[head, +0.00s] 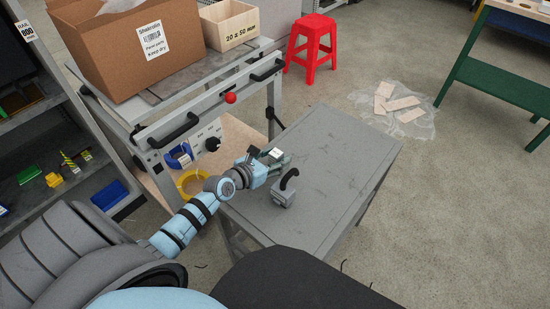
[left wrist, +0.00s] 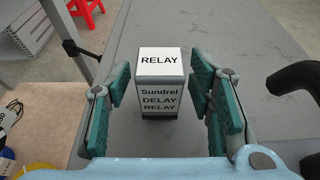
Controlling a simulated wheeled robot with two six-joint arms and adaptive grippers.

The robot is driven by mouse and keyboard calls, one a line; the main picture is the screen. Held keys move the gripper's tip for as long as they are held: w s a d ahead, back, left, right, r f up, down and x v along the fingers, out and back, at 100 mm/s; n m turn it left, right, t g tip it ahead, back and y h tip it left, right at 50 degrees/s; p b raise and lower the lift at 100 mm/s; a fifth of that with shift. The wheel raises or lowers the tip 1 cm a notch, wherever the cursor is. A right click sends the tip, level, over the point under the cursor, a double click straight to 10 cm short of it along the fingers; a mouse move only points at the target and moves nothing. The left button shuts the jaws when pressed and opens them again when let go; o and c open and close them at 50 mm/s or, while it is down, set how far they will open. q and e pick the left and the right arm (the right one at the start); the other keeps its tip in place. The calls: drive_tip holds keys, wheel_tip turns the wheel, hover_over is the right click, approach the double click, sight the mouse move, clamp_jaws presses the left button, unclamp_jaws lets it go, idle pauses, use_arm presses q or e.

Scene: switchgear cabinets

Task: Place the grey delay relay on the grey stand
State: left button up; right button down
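The delay relay (left wrist: 160,85) is a small box with a white top marked RELAY and a grey front marked Sundrel DELAY RELAY. It is upright over the grey table-like stand (head: 340,160), near its left side, and appears to rest on it. My left gripper (head: 275,156) is around the relay. In the left wrist view its green-padded fingers (left wrist: 160,95) are apart on either side of the relay, with narrow gaps visible. In the head view the fingers partly hide the relay. My right gripper is not in view.
A grey block with a curved black handle (head: 285,192) stands on the stand close to the left gripper. A workbench (head: 185,90) with a cardboard box (head: 115,45) is behind on the left. A red stool (head: 311,45) is beyond. The stand's right part is clear.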

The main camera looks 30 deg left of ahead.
use_arm(q)
drive_tip(key=shift+r, duration=0.1)
drive_tip(key=shift+s+r+p, duration=0.2)
drive_tip(key=shift+p, duration=0.15)
drive_tip(key=p+v, duration=0.5)
drive_tip(key=v, duration=0.6)
drive_tip(key=shift+s, duration=0.3)
